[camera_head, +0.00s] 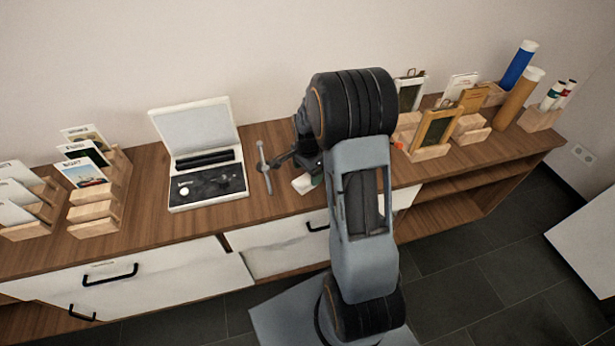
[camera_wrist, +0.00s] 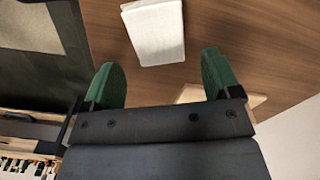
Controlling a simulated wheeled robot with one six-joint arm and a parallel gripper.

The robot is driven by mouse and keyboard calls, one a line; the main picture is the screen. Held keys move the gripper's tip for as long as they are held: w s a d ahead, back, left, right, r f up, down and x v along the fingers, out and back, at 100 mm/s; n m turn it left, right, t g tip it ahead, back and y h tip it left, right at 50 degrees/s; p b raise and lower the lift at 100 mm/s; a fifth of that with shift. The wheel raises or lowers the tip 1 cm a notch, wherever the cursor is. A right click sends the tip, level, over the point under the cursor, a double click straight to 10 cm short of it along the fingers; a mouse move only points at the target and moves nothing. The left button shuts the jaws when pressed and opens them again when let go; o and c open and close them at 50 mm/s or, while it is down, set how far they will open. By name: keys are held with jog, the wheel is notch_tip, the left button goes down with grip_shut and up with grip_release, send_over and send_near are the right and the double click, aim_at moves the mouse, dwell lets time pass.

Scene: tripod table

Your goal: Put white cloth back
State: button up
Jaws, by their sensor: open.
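A white folded cloth (camera_wrist: 155,32) lies flat on the wooden top, seen in the wrist view just beyond my fingertips. In the head view a small white piece (camera_head: 303,184), probably this cloth, shows at the cabinet's front beside my gripper (camera_head: 310,172). In the wrist view my gripper (camera_wrist: 159,62) has its two green fingers spread wide, with nothing held. The cloth's near edge lies roughly between the fingertips; I cannot tell the height gap. An open white case (camera_head: 207,196) with a dark insert stands left of my gripper. My arm hides part of the cabinet top.
A metal stand (camera_head: 264,166) lies between the case and my gripper. Card holders (camera_head: 95,208) stand at the left. Wooden frames (camera_head: 437,128) and tubes (camera_head: 518,98) stand at the right. A white drawer front (camera_head: 285,246) is below.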

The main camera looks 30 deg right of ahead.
aim_at(307, 179)
notch_tip(307, 179, up, 8)
jog(key=s+a+r+n+t, duration=0.1)
jog(key=s+a+r+n, duration=0.3)
jog(key=s+n, duration=0.4)
jog(key=s+a+r+n+t, duration=0.2)
jog(key=s+a+r+n, duration=0.3)
jog(key=s+a+n, duration=0.2)
jog(key=shift+s+n+t, duration=0.3)
jog(key=shift+s+n, duration=0.2)
jog(key=shift+s, duration=0.2)
jog(key=shift+r, duration=0.3)
jog(key=shift+c, duration=0.3)
